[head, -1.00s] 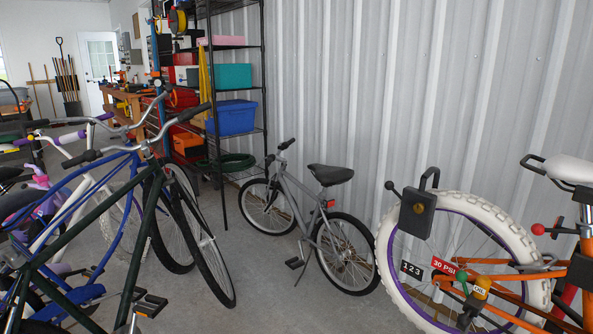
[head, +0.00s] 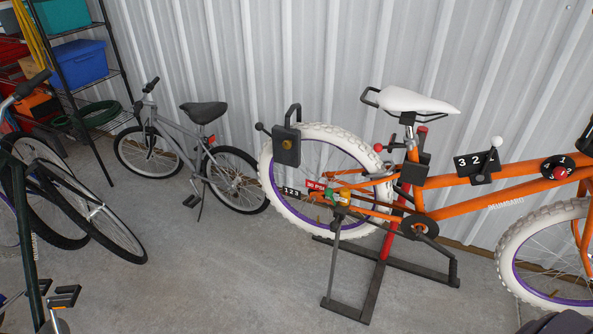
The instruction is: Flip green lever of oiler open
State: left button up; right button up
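The orange bike (head: 465,190) stands on the right with its white-tyred wheel (head: 325,131) towards the middle. The small yellow oiler (head: 343,197) sits low at the hub side of this wheel. A small green part, seemingly its lever (head: 331,195), shows at the oiler's left. It is too small to tell which way the lever points. Neither gripper can be made out in the head view.
A black-and-red stand (head: 375,285) holds the orange bike and spreads its feet on the floor. A grey bike (head: 200,140) leans near the wall, and dark bikes (head: 35,230) stand at the left. The concrete floor (head: 220,275) between is clear. A dark shape, unclear, shows at the bottom right edge.

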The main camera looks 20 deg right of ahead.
aim_at(329, 191)
jog(key=l+z, duration=0.1)
jog(key=z, duration=0.3)
jog(key=i+z, duration=0.15)
jog(key=z, duration=0.25)
jog(key=i+z, duration=0.1)
jog(key=z, duration=0.3)
jog(key=i+z, duration=0.1)
jog(key=z, duration=0.3)
